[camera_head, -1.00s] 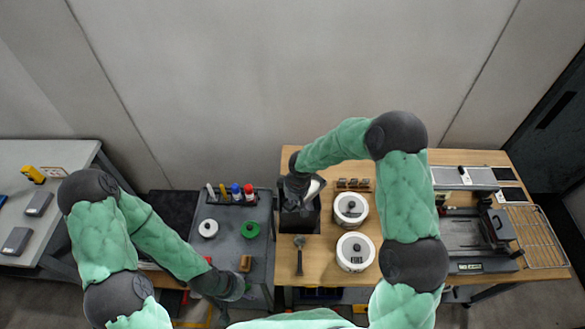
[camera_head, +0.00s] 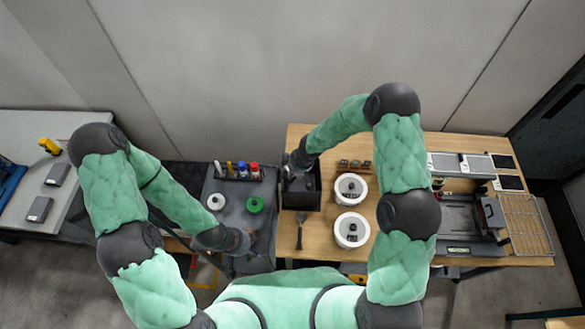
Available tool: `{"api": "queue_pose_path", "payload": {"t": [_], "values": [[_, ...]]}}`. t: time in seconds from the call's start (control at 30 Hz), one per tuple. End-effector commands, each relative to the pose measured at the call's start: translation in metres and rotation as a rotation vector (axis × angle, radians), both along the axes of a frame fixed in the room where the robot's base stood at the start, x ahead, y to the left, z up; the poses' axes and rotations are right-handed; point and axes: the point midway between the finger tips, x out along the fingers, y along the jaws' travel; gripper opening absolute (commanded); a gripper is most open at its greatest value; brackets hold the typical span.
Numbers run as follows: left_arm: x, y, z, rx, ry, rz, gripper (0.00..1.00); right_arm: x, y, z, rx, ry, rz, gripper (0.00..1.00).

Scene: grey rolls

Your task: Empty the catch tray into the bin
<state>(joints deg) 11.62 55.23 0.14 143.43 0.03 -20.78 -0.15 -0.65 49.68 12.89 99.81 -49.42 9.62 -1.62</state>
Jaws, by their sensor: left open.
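A black open-topped box (camera_head: 301,201), which looks like the bin, stands at the left end of the wooden table. My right gripper (camera_head: 297,178) points down at this box, over its opening. Its fingers are dark against the dark box, so I cannot tell whether they are shut or hold anything. I cannot clearly make out the catch tray; it may be hidden by the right gripper or inside the dark box. My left gripper (camera_head: 248,243) is open, low at the front of the grey cart, apart from the box.
The wooden table (camera_head: 325,240) also holds two white round containers (camera_head: 351,187) (camera_head: 351,230), a brush-like tool (camera_head: 299,232), and a machine with a wire rack (camera_head: 526,225). The grey cart (camera_head: 231,222) holds a white roll (camera_head: 216,202), a green roll (camera_head: 254,205) and several bottles (camera_head: 242,171).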

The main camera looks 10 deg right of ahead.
Motion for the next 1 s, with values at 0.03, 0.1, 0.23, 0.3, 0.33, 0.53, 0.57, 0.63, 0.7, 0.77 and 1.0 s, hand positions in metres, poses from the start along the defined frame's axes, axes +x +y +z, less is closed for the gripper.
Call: {"api": "queue_pose_path", "payload": {"t": [0.03,0.1,0.23,0.3,0.33,0.53,0.57,0.63,0.7,0.77,1.0], "values": [[0.000,0.000,0.001,0.000,0.000,0.000,0.53,0.000,-0.001,-0.001,0.012,-0.013,-0.001,0.00],[0.000,0.000,0.002,0.000,0.000,0.000,0.53,-0.001,-0.002,-0.003,0.032,-0.029,-0.002,0.00],[0.000,0.000,-0.003,0.000,0.000,0.000,0.53,-0.001,-0.001,-0.010,0.067,-0.057,-0.001,0.00],[0.000,0.000,-0.011,0.000,0.000,0.000,0.53,-0.002,-0.002,-0.013,0.077,-0.066,-0.001,0.00],[0.000,0.000,-0.014,0.000,0.000,0.000,0.53,-0.002,-0.002,-0.014,0.083,-0.071,-0.001,0.00],[0.000,0.000,-0.031,0.000,0.000,0.000,0.53,-0.002,-0.002,-0.019,0.118,-0.102,-0.001,0.00],[0.000,0.000,-0.034,0.000,0.000,0.000,0.53,-0.002,-0.002,-0.019,0.122,-0.106,-0.001,0.00],[0.000,0.000,-0.040,0.000,0.000,0.000,0.53,-0.002,-0.002,-0.020,0.135,-0.117,-0.001,0.00],[0.000,0.000,-0.045,0.000,0.000,0.000,0.53,-0.003,-0.003,-0.022,0.148,-0.127,-0.001,0.00],[0.000,0.000,-0.050,0.000,0.000,0.000,0.53,-0.003,-0.003,-0.024,0.160,-0.138,-0.001,0.00],[0.000,0.000,-0.071,0.000,0.000,0.000,0.53,-0.004,-0.004,-0.030,0.206,-0.180,-0.001,0.00]]}}
